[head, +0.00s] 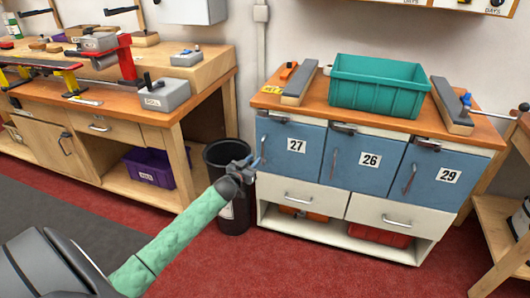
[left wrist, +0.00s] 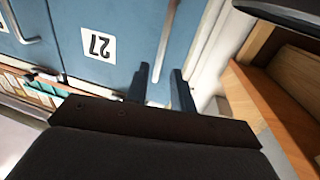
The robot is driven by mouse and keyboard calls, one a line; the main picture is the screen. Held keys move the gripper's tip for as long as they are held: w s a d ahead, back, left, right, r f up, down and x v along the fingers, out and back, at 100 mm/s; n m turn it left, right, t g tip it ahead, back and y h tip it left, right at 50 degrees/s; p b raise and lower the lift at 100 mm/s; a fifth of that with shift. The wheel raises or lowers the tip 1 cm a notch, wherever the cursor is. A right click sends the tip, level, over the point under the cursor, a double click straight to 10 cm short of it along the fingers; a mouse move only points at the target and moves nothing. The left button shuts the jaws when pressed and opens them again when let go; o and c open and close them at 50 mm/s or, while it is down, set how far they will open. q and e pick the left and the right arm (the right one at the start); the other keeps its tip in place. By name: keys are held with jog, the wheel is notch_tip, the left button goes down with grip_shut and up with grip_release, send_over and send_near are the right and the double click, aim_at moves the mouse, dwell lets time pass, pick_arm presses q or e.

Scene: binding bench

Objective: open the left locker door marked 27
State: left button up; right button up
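The blue locker door marked 27 (head: 291,150) is the leftmost of three doors in the cabinet and looks shut. Its upright bar handle (head: 264,149) is on the door's left side. In the left wrist view, door 27 (left wrist: 110,20) appears upside down, with the handle (left wrist: 167,40) reaching down to between the two dark fingers (left wrist: 161,88). The fingers are apart, one on each side of the handle's end; I cannot tell whether they touch it. My right gripper is out of view.
Doors 26 (head: 367,158) and 29 (head: 446,168) stand to the right, above white drawers (head: 301,197). A teal crate (head: 378,88) sits on the cabinet top. A black bin (head: 234,213) stands just left of the cabinet, below my gripper. A wooden workbench (head: 200,75) is further left.

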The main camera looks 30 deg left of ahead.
pick_arm(q)
send_over(263, 164)
jog(key=shift+w+a, duration=0.2)
dwell(0.5)
jog(key=shift+c, duration=0.4)
grip_shut()
